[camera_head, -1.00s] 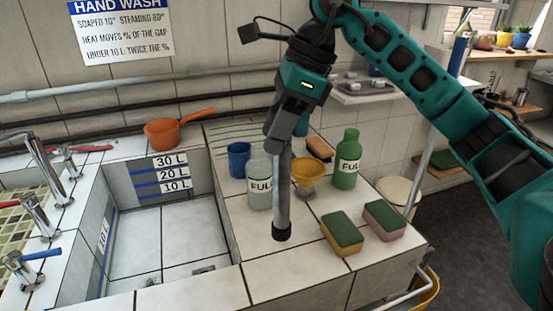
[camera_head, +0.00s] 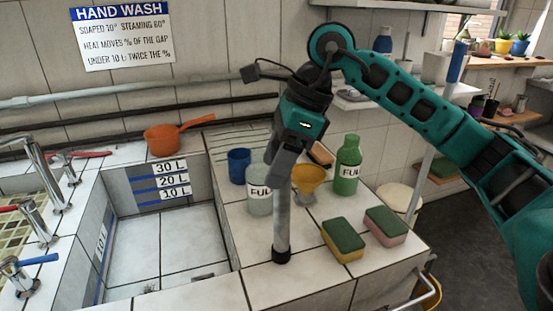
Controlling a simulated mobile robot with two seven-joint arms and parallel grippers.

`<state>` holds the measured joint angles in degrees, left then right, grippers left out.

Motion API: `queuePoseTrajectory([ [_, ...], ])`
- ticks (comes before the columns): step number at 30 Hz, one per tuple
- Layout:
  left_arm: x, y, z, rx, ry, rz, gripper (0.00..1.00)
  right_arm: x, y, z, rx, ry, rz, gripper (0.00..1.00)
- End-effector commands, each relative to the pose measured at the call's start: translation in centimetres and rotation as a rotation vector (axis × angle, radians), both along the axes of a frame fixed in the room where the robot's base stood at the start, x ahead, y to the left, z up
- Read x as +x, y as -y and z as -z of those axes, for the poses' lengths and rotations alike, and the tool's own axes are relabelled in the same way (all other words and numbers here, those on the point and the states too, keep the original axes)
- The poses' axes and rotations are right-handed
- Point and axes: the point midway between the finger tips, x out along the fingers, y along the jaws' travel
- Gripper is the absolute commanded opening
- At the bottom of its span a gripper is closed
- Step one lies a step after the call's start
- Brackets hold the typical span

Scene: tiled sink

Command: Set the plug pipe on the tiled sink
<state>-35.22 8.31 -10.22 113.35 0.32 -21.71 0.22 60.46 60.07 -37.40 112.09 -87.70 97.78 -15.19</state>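The plug pipe (camera_head: 282,218) is a grey tube with a black lower end, hanging upright in front of the white bottle marked FULL. My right gripper (camera_head: 284,172) points down and is shut on its upper end. The black end is at or just above the white tiles of the tiled sink (camera_head: 210,290), near the basin's right edge; I cannot tell whether it touches. My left gripper is not in view.
An orange pan (camera_head: 165,138) sits behind the basin. Front tiles are clear.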

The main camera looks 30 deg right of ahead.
Motion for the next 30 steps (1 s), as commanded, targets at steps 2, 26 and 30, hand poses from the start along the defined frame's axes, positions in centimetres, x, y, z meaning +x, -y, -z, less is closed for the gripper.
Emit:
queuePoseTrajectory([
  [2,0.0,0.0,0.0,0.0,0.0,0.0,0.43,0.0,0.0,0.0,0.0,0.0,0.0,0.69],
  [26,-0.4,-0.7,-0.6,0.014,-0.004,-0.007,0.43,-1.6,3.1,-8.9,0.002,0.004,0.002,0.7],
  [30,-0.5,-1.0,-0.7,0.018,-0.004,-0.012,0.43,-1.9,3.7,-10.6,0.001,0.002,0.002,0.7],
])
